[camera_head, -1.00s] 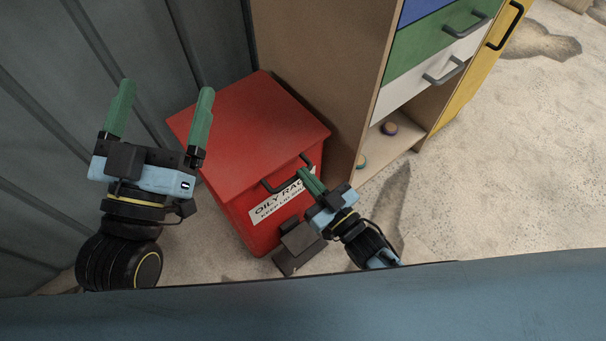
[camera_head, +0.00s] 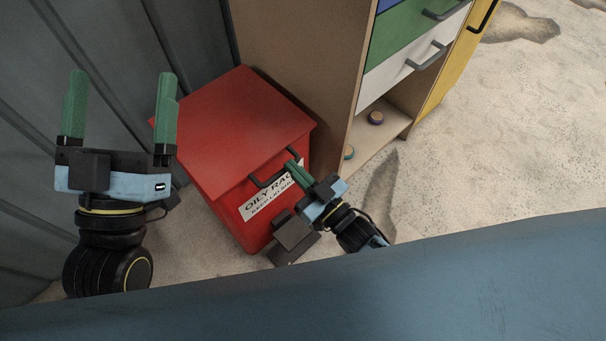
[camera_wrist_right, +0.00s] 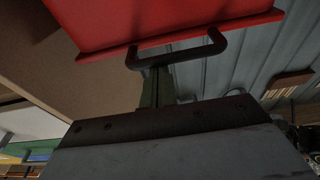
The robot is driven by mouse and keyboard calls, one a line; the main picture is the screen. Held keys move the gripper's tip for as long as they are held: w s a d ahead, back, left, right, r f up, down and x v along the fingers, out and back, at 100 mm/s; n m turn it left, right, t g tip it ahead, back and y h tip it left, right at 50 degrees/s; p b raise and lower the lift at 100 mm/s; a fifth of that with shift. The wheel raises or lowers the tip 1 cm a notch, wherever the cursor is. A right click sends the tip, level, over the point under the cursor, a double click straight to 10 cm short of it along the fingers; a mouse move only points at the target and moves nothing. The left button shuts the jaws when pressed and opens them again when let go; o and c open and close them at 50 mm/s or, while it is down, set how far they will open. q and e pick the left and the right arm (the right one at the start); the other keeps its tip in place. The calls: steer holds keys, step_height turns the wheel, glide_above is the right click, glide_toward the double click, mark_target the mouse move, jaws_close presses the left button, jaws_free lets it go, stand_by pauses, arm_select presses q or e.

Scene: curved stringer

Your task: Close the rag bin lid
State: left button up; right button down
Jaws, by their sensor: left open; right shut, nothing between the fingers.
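The red rag bin (camera_head: 252,222) stands on the floor below me, with a white label on its front. Its red lid (camera_head: 240,120) lies over the top; I cannot tell whether a gap is left under it. A dark handle (camera_head: 271,171) sits at the lid's front edge, and also shows in the right wrist view (camera_wrist_right: 177,52). My right gripper (camera_head: 292,165) is shut and empty, its fingertips at the handle; contact is unclear. In the wrist view its green fingers (camera_wrist_right: 157,82) point up just under the handle bar. My left gripper (camera_head: 122,76) is open and empty, left of the bin.
A wooden cabinet with coloured drawers (camera_head: 412,65) stands right of the bin. A grey corrugated wall (camera_head: 100,40) runs behind and left. A dark pedal (camera_head: 293,240) sticks out at the bin's foot. Sandy floor (camera_head: 500,130) is open to the right.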

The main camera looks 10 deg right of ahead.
arm_select(q)
steer(key=a+f+g+y+p, duration=0.1)
steer(key=f+g+y+p, duration=0.1)
steer(key=f+g, duration=0.4)
steer(key=s+a+f+g+y+p, duration=0.1)
steer(key=a+f+g+y+p, duration=0.1)
steer(key=f+g, duration=0.4)
step_height(320, 180, down, 5)
steer(key=shift+a+p, duration=0.15)
steer(key=shift+p, duration=0.4)
arm_select(e)
steer(key=v, duration=0.9)
steer(key=shift+s+d+r, duration=0.15)
steer(key=shift+s+r, duration=0.05)
steer(key=shift+r, duration=0.1)
arm_select(q)
steer(key=shift+s, duration=0.1)
